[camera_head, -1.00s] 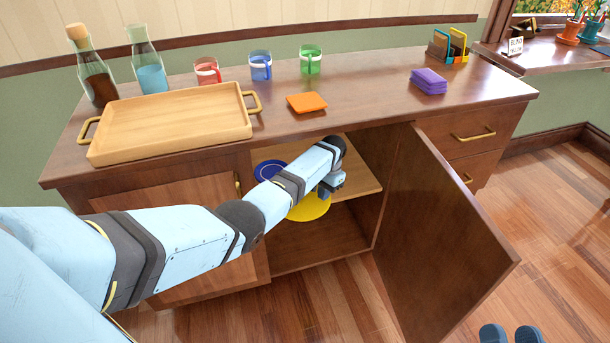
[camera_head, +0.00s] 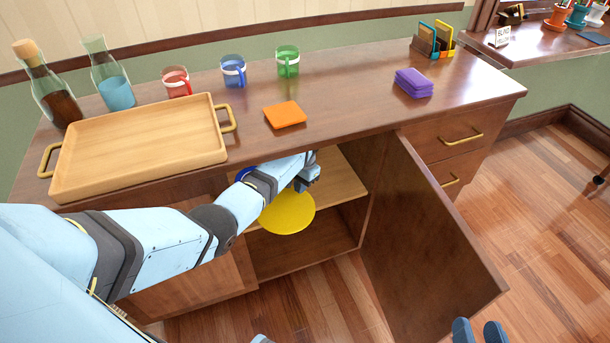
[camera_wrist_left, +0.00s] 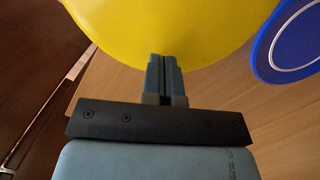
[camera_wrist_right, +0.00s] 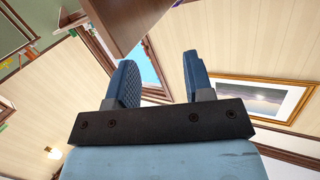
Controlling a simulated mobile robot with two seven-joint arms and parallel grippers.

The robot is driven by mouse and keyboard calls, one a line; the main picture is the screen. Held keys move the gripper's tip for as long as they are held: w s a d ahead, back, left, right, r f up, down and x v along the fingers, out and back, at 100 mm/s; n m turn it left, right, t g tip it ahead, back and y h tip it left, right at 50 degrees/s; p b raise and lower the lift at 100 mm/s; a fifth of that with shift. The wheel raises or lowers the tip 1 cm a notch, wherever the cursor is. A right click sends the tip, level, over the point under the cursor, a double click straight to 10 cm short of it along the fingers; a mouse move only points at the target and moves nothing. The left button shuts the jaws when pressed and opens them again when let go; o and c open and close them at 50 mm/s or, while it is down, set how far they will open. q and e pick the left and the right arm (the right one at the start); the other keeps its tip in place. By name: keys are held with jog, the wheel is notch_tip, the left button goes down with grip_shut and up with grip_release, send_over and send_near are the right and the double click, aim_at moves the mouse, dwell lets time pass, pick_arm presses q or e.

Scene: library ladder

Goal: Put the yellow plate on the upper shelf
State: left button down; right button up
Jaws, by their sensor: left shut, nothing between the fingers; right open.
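The yellow plate (camera_head: 287,213) lies at the front of the shelf board (camera_head: 338,183) inside the open cabinet and seems to overhang its front edge. It also fills the top of the left wrist view (camera_wrist_left: 165,25). My left gripper (camera_head: 303,186) is in the cabinet opening, just above the plate's right side. In the left wrist view its fingers (camera_wrist_left: 164,60) are closed together at the plate's rim, with nothing between them. My right gripper (camera_head: 478,331) is open and empty at the bottom edge, away from the cabinet; the right wrist view shows its fingers (camera_wrist_right: 158,65) apart.
A blue plate (camera_wrist_left: 292,42) lies on the shelf board beside the yellow one, mostly hidden by my arm in the head view. The cabinet door (camera_head: 428,235) stands open to the right. The countertop holds a tray (camera_head: 140,148), bottles, mugs and an orange item (camera_head: 285,114).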

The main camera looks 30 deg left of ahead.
aim_at(284, 209)
pick_arm(q)
jog(key=s+p, duration=0.3)
jog(key=s, duration=0.1)
jog(key=shift+s+a+r, duration=0.1)
jog(key=shift+a+r, duration=0.2)
jog(key=shift+a, duration=0.05)
jog(key=s+p, duration=0.2)
jog(key=s, duration=0.1)
jog(key=shift+a, duration=0.35)
jog(key=shift+s+f+b, duration=0.15)
jog(key=shift+f+b, duration=0.5)
jog(key=shift+f, duration=0.15)
jog(key=shift+f+b, duration=0.1)
jog(key=shift+b, duration=0.2)
jog(key=shift+f, duration=0.15)
pick_arm(e)
jog(key=s+d+f+g+h, duration=0.2)
jog(key=d+f+g, duration=0.1)
jog(key=f, duration=0.2)
jog(key=shift+s+f, duration=0.15)
pick_arm(q)
jog(key=shift+f, duration=0.1)
